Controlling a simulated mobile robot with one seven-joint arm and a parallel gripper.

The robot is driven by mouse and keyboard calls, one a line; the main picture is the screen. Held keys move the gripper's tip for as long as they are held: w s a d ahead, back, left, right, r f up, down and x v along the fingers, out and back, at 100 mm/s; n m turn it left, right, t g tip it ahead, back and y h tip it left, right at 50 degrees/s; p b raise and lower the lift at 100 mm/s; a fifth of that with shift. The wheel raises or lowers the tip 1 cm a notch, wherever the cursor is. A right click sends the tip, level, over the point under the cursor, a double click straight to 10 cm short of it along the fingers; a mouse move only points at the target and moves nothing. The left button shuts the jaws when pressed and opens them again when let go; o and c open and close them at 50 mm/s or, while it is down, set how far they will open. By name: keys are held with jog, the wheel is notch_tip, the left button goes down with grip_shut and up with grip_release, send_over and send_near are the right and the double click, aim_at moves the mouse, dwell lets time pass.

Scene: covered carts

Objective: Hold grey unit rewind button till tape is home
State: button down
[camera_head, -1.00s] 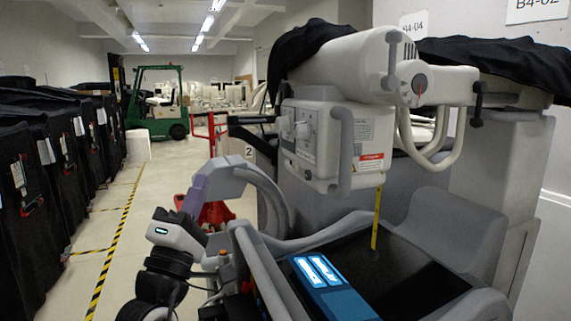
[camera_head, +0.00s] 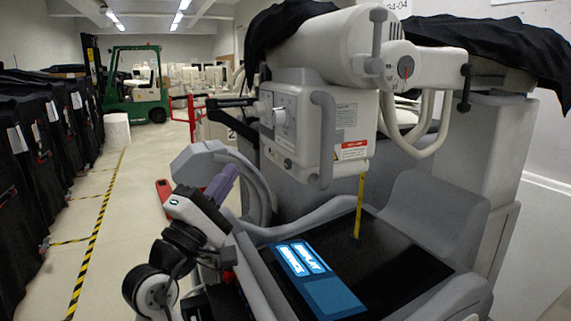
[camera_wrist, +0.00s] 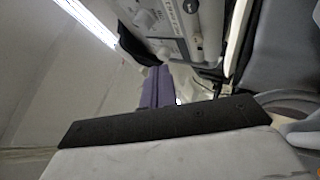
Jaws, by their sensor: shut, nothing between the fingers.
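The grey-white unit (camera_head: 318,125) hangs under the thick arm of the machine, with knobs on its left face and a red-and-white label on its front. It also shows at the top of the wrist view (camera_wrist: 180,22). The yellow tape (camera_head: 360,205) hangs from its underside down to the dark tray. I cannot make out which control is the rewind button. My gripper (camera_head: 231,170) has purple fingers, shut and empty, below and left of the unit, apart from it. The fingers also show in the wrist view (camera_wrist: 157,72), below the unit's panel.
A blue panel with lit labels (camera_head: 318,280) lies on the black tray (camera_head: 400,268). The curved grey housing (camera_head: 262,190) stands close behind my gripper. Black-covered carts (camera_head: 40,150) line the left.

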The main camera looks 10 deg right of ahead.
jog(key=w+d+p, duration=0.1)
jog(key=w+d, duration=0.1)
jog(key=d, duration=0.5)
jog(key=shift+w, duration=0.15)
jog(key=shift+d+p, duration=0.2)
jog(key=shift+p, duration=0.15)
dwell(1.6)
jog(key=shift+w+d, duration=0.15)
jog(key=shift+d, duration=0.15)
jog(key=shift+w+d+p, duration=0.1)
jog(key=shift+d+p, duration=0.2)
jog(key=shift+d, duration=0.15)
dwell(0.8)
jog(key=shift+a, duration=0.1)
jog(key=shift+s+a, duration=0.25)
jog(key=shift+a, duration=0.45)
jog(key=shift+a, duration=0.1)
jog(key=a, duration=0.1)
jog(key=s+a, duration=0.1)
jog(key=a, duration=0.1)
jog(key=a+b, duration=0.1)
jog(key=shift+s+a, duration=0.3)
